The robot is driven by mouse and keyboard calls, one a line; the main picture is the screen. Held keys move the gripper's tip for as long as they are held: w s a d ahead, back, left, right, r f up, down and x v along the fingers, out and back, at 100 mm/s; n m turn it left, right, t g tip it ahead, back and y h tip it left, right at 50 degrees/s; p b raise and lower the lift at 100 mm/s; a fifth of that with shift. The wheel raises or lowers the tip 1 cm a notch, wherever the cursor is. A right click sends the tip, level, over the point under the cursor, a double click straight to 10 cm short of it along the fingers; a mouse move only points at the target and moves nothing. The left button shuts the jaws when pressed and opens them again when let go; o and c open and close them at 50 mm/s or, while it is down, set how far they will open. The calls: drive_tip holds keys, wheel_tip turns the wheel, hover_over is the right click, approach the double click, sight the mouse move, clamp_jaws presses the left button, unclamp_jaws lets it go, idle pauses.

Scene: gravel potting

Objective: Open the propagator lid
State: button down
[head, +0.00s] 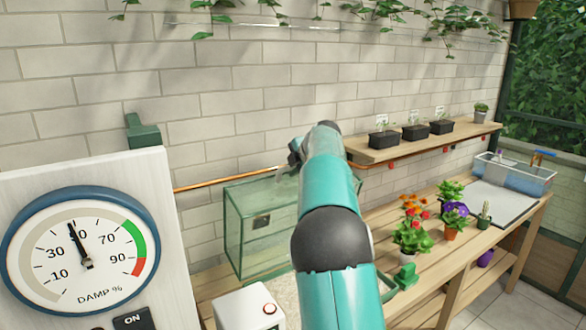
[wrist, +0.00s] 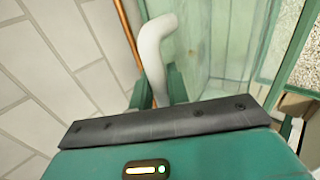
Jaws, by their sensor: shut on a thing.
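The propagator (head: 235,235) is a clear glass box with a green frame, on the bench against the brick wall in the head view. My teal arm hides its right part. In the wrist view its pale green glass (wrist: 222,40) fills the area right of my gripper. A white, curved lid handle (wrist: 154,45) stands between the green fingers of my gripper (wrist: 157,90), which is shut on it. In the head view my gripper is mostly hidden behind my arm at the box's top edge. I cannot tell how far the lid is raised.
A damp dial (head: 85,262) on a white panel stands at left, its needle near 50. A white box with a button (head: 250,308) is in front. Potted flowers (head: 410,235) stand right of my arm. A copper pipe (head: 225,180) runs along the wall.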

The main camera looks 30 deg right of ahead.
drive_tip(key=c, duration=1.4)
unclamp_jaws()
drive_tip(key=v, duration=1.4)
drive_tip(key=shift+a, duration=0.1)
drive_tip(key=a+r+m+t, duration=0.3)
drive_tip(key=a+r+t, duration=0.3)
drive_tip(key=r, duration=0.4)
drive_tip(key=s+a+r+m+t+h, duration=0.2)
drive_tip(key=s+m+h, duration=0.2)
drive_tip(key=s+m, duration=0.3)
drive_tip(key=s+a+f+m+g+y, duration=0.1)
drive_tip(key=s+a+f+m+g, duration=0.1)
drive_tip(key=s+a+f+g, duration=0.2)
drive_tip(key=s+a+f+m+g+y, duration=0.1)
drive_tip(key=s+a+f+m+g, duration=0.2)
drive_tip(key=s+a+f, duration=0.8)
drive_tip(key=s+a+f+m+g+y, duration=0.1)
drive_tip(key=s+a+f+m+g, duration=0.2)
drive_tip(key=s+f, duration=0.9)
drive_tip(key=shift+s+a+f+g+y, duration=0.15)
drive_tip(key=shift+a+f+g, duration=0.35)
drive_tip(key=shift+a+f, duration=0.6)
drive_tip(key=shift+s+a+f+g+y, duration=0.15)
drive_tip(key=shift+a+f+g, duration=0.35)
drive_tip(key=shift+a+f, duration=0.55)
